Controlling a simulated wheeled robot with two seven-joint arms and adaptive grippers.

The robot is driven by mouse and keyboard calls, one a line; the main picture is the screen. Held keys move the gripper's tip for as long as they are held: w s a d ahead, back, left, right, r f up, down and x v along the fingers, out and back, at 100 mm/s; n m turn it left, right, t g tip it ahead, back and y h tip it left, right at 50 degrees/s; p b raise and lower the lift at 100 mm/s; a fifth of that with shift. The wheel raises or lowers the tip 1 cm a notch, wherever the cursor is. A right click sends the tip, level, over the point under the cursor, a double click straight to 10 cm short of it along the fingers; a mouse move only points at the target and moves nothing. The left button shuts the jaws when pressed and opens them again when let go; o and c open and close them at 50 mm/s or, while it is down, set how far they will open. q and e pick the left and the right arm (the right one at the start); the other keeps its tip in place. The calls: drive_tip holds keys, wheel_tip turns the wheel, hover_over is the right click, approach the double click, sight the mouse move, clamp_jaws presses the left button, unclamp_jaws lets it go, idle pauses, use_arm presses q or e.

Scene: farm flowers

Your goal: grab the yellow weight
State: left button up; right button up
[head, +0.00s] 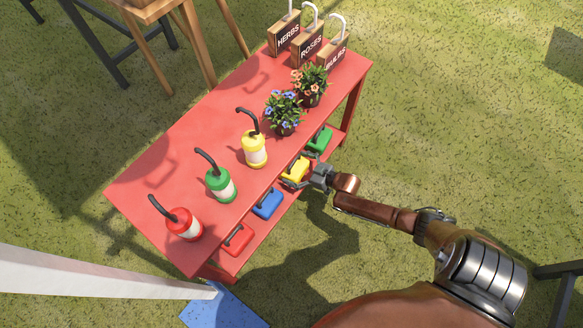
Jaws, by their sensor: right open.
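The yellow weight (294,171) is on the lower shelf of the red table, between a blue weight (267,204) and a green weight (320,139). My right gripper (303,174) is at the yellow weight, reaching in from the right. Its jaws are open, with fingers close to the weight's near side and partly covering it. I cannot tell whether they touch it. My left gripper is not in view.
A red weight (237,238) is farther left on the shelf. The red table's top (190,140) overhangs the shelf and holds red, green and yellow pump bottles, two flower pots and several labelled signs. Grass on the right is mostly clear.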

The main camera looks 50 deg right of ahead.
drive_tip(key=shift+c, duration=0.6)
drive_tip(key=c, duration=1.7)
drive_tip(key=shift+w+r, duration=0.15)
drive_tip(key=shift+r, duration=0.1)
drive_tip(key=shift+c, duration=0.3)
